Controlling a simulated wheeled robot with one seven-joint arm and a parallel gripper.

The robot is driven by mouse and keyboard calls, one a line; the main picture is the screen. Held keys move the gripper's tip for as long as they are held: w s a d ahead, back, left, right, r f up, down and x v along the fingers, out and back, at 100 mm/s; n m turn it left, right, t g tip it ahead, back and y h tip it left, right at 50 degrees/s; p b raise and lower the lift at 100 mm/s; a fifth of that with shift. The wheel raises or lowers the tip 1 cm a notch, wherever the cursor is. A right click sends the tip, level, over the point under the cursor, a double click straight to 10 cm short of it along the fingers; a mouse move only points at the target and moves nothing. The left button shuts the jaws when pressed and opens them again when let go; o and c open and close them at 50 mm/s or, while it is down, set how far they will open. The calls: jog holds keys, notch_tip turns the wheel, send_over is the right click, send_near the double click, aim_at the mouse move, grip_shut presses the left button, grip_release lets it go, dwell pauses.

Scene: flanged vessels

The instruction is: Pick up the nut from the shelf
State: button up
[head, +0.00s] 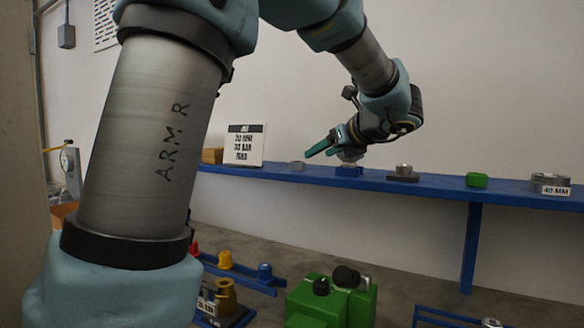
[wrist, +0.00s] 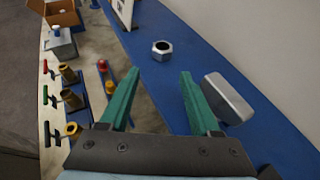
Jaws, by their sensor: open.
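A grey hex nut (wrist: 162,50) with a round hole lies flat on the blue shelf (wrist: 165,85) in the wrist view. In the head view a small grey piece that looks like the same nut (head: 297,165) sits on the shelf, right of the white sign. My gripper (wrist: 160,73) has two green fingers spread apart with nothing between them. The nut lies beyond the fingertips, roughly in line with the gap. In the head view my gripper (head: 321,147) is above the shelf, pointing left, up and to the right of the nut.
A grey metal block (wrist: 228,97) sits close beside the right finger. A white sign (head: 244,144) and a brown box (head: 212,155) stand left on the shelf. A green block (head: 477,180) and a flanged ring (head: 550,184) are farther right. Fittings stand below the shelf.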

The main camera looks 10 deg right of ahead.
aim_at(302, 165)
jog(key=p+x, duration=0.1)
jog(key=x, duration=0.4)
jog(key=shift+w+a+f, duration=0.1)
jog(key=shift+w, duration=0.25)
jog(key=shift+p+x, duration=0.8)
jog(key=shift+x, duration=1.55)
grip_shut()
